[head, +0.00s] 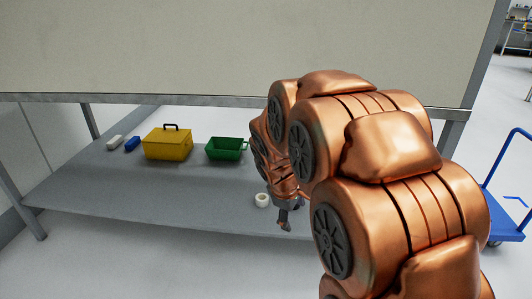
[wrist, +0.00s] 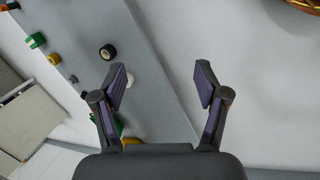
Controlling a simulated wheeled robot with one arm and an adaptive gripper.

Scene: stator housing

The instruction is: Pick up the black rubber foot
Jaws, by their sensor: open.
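A small round black object with a pale centre, which looks like the black rubber foot (wrist: 107,53), lies on the grey shelf in the wrist view. In the head view my gripper (head: 284,222) points down by the shelf's front edge, partly hidden by my arm.
A white roll (head: 262,200) sits on the shelf (head: 130,190) beside my gripper. A green bin (head: 226,149), yellow toolbox (head: 168,143), blue object (head: 132,144) and white object (head: 115,142) stand farther back. A panel hangs above. The shelf's front left is clear.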

